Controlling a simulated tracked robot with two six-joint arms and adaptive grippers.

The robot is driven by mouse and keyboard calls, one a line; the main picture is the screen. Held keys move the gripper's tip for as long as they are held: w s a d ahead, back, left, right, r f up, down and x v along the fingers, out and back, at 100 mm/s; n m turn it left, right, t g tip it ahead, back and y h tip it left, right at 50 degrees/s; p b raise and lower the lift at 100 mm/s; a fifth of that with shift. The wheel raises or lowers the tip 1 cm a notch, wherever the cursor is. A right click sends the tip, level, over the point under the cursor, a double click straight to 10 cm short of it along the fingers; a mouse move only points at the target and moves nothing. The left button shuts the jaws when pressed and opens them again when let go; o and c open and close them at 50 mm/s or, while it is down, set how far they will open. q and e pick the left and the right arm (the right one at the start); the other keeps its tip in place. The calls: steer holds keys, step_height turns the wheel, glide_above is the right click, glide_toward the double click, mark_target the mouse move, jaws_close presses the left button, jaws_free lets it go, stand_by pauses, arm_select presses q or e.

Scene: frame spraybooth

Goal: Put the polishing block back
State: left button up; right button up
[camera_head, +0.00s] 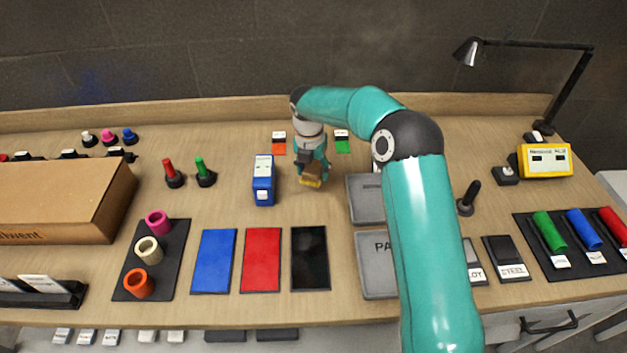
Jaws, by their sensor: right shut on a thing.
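My right arm reaches from the lower right to the middle of the table. Its gripper (312,166) points down and is shut on a small brown block with a yellow underside (311,179), which I take for the polishing block. The block appears held slightly above the bare wood, right of the blue box; the exact gap cannot be told. Two grey trays lie to its right: a rear one (360,184) and a front one (367,285) with a label starting "PA". My arm hides their right parts. My left gripper is not in view.
A blue box (263,186) stands just left of the gripper. Blue (213,262), red (262,260) and black (310,258) panels lie in front. A cardboard box (60,200) is at left, and a lamp (565,90) at back right. Bare wood lies behind the panels.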

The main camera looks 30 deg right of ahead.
mark_target(313, 189)
steer(key=shift+f+p, duration=0.3)
steer(key=shift+f, duration=1.95)
steer(key=shift+f, duration=0.15)
steer(key=o, duration=1.2)
steer(key=r, duration=0.4)
steer(key=a+r, duration=0.1)
steer(key=r, duration=0.3)
steer(key=r+b, duration=0.1)
steer(key=r, duration=0.3)
steer(key=shift+s+a+r, duration=0.15)
steer(key=shift+s, duration=0.25)
